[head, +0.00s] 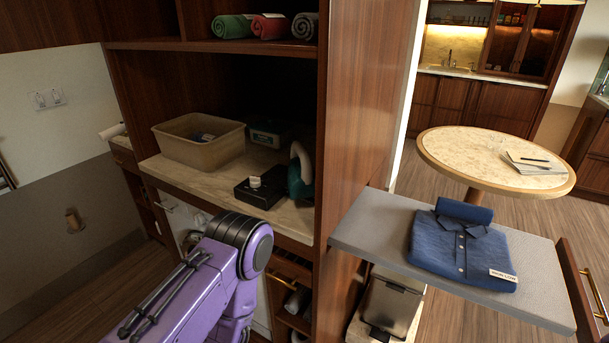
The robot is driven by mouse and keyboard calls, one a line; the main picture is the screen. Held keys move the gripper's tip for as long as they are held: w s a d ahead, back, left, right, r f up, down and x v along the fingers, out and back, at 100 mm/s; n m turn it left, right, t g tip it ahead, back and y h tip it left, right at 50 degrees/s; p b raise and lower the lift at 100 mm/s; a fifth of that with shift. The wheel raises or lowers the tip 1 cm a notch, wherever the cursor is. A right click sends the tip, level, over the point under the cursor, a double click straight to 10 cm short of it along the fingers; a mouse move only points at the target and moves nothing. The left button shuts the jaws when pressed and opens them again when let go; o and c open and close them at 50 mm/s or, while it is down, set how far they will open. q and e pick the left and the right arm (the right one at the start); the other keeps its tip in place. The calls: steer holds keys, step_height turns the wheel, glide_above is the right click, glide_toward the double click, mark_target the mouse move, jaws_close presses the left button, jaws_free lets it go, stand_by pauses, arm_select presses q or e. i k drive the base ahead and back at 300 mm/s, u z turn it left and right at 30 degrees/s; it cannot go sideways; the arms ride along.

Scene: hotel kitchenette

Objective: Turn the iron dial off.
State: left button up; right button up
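A teal and white iron (300,172) stands upright in the open shelf niche, close to the wooden panel on its right. Beside it, on its left, a black box (262,192) lies on the light stone counter (215,184). A small white round piece, which looks like a dial (255,182), sits on the black box; its setting is too small to read. A purple arm of mine reaches in from the lower left, with its elbow or wrist joint in front of the counter's front edge. Neither of my grippers shows.
A beige bin (199,141) and a small grey-green box (267,134) stand on the counter. Rolled towels (270,26) lie on the shelf above. At right, a folded blue shirt (461,245) lies on a grey board (367,228). A round table (440,150) stands behind.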

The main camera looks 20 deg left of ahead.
mark_target(255, 181)
steer(key=z, duration=2.7)
steer(key=k, duration=2)
steer(key=u, duration=1.95)
